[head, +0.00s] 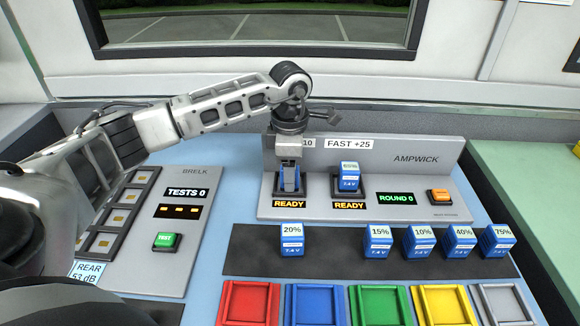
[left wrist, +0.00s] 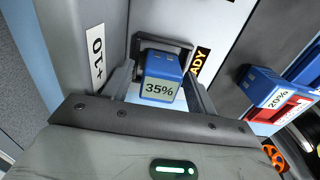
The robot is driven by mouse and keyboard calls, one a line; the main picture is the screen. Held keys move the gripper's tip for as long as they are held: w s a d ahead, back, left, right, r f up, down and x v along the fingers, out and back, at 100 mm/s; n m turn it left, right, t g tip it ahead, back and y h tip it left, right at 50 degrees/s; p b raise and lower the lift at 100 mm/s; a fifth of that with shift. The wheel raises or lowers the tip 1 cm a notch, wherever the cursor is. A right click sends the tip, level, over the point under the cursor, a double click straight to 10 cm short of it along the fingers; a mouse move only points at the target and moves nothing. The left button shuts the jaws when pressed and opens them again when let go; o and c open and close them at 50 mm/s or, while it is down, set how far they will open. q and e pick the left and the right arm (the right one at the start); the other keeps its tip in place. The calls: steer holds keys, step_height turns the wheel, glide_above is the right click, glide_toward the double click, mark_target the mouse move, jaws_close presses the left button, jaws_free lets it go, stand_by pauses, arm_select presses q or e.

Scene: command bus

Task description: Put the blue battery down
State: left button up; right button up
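A blue battery marked 35% (left wrist: 160,83) stands in the left slot of the AMPWICK charger (head: 300,208), above a READY sign. My left gripper (head: 289,180) is down over it, with one finger on each side. In the left wrist view the gripper (left wrist: 160,88) is open, with a narrow gap between each finger and the battery. In the head view the gripper hides most of this battery. My right gripper is not in view.
Another blue battery (head: 349,178) stands in the charger's right slot. Several batteries, including the 20% one (head: 292,240), stand on a dark mat (head: 335,255). Coloured trays (head: 315,305) line the front. The BRELK tester (head: 142,235) is at left. The charger's back panel (head: 400,155) rises close behind the gripper.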

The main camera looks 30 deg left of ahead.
arm_select(q)
step_height(320, 180, up, 12)
steer(key=shift+r, duration=0.25)
stand_by(0.5)
stand_by(0.4)
